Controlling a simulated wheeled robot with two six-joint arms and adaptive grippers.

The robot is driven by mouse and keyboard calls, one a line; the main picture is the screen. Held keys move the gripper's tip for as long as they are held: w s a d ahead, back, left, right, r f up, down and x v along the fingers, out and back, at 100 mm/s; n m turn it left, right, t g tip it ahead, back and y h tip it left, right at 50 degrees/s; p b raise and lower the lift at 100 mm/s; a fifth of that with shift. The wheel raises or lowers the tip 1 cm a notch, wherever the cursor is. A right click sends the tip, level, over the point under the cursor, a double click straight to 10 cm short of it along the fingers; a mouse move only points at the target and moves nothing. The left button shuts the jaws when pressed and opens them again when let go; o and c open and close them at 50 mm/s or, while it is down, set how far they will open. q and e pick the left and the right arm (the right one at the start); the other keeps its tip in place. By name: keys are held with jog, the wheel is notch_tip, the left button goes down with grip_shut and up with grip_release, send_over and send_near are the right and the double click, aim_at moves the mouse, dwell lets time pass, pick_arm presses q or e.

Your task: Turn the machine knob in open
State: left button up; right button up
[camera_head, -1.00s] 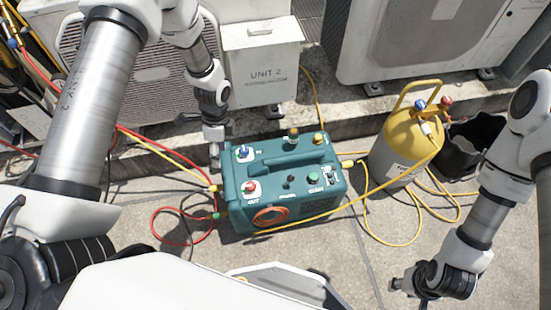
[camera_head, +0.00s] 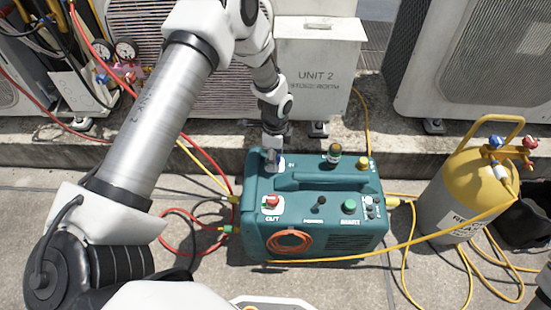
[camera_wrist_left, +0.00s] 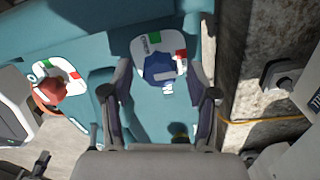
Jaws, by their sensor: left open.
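The teal machine (camera_head: 330,205) stands on the ground in the head view. Its blue knob (camera_wrist_left: 160,66), on a white plate with a green and a red mark, shows in the left wrist view. My left gripper (camera_wrist_left: 160,75) is open, with one finger on each side of the blue knob. Whether the fingers touch it I cannot tell. In the head view the left gripper (camera_head: 272,158) points down over the machine's back left corner and mostly hides that knob. The red knob (camera_head: 271,201), marked OUT, sits in front; it also shows in the left wrist view (camera_wrist_left: 50,90). My right gripper is out of view.
A yellow and grey cylinder (camera_head: 458,195) stands to the right, with yellow hoses on the ground around it. Red and yellow hoses run to the machine's left side. The UNIT 2 box (camera_head: 318,85) and a concrete ledge (camera_head: 200,152) are behind it.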

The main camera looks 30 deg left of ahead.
pick_arm(q)
grip_shut()
jog(key=shift+r, duration=0.1)
